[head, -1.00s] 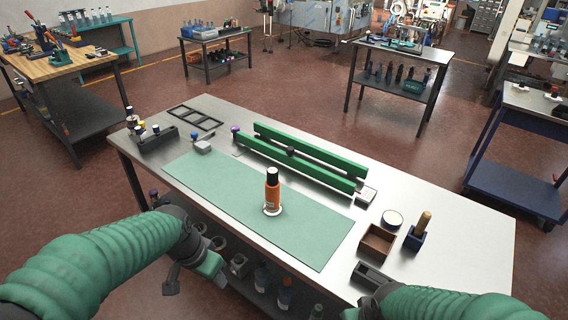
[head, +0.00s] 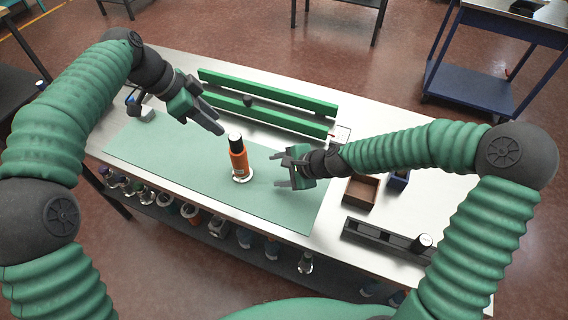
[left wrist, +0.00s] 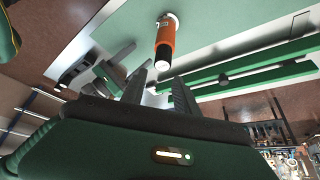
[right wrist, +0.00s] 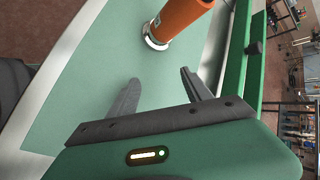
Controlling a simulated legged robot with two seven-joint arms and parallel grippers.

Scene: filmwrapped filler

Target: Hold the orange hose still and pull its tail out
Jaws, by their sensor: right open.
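The orange hose (head: 238,163) stands upright on the green mat (head: 200,165), with a black cylindrical tail (head: 235,139) on top and a white ring at its base. My left gripper (head: 208,124) is open and empty, up and left of the black tail. In the left wrist view the hose (left wrist: 165,40) points its black end toward the open fingers (left wrist: 161,82). My right gripper (head: 276,170) is open and empty, to the right of the hose with a gap between. In the right wrist view the hose (right wrist: 178,16) lies beyond the open fingers (right wrist: 158,78); its top is cut off.
Two green rails (head: 268,95) lie behind the mat. At right are a brown tray (head: 361,192), a blue holder (head: 398,180) and a dark rack (head: 385,238). Bottles stand on the shelf below the front edge. The mat around the hose is clear.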

